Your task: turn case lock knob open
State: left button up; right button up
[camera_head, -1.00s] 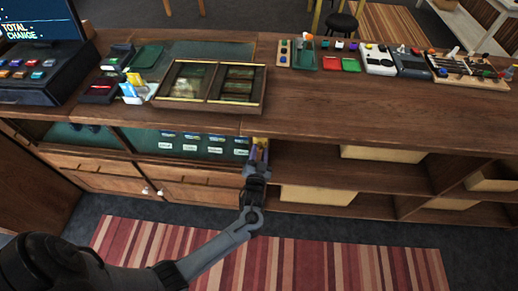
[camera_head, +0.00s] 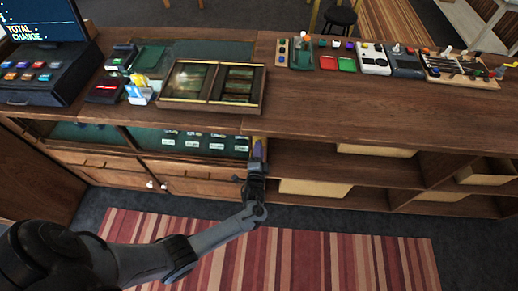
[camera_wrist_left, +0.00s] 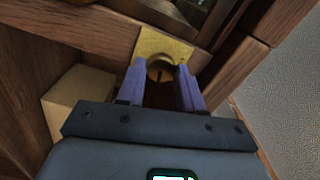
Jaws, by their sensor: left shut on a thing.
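The case lock knob (camera_wrist_left: 160,70) is a round brass knob on a square brass plate (camera_wrist_left: 166,45), seen in the left wrist view on the wooden case front. My left gripper (camera_wrist_left: 160,76) has its two purple fingers on either side of the knob and is shut on it. In the head view the left gripper (camera_head: 258,152) is at the right end of the glass-fronted display case (camera_head: 190,143), just under the counter edge. There the gripper hides the knob. A dark slot shows on the knob's face. My right gripper is not in view.
The wooden counter top (camera_head: 330,105) overhangs the case. Open shelves with pale boxes (camera_head: 315,188) stand right of the gripper. A small framed display box (camera_head: 212,86) sits on the counter above. A striped rug (camera_head: 310,255) lies on the floor in front.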

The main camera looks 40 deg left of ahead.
pick_arm(q)
jog(key=shift+m+p, duration=0.35)
jog(key=shift+m, duration=0.75)
jog(key=o, duration=1)
jog(key=p+v, duration=0.1)
jog(key=v, duration=0.9)
jog(key=shift+s+d, duration=0.3)
jog(key=shift+f, duration=0.1)
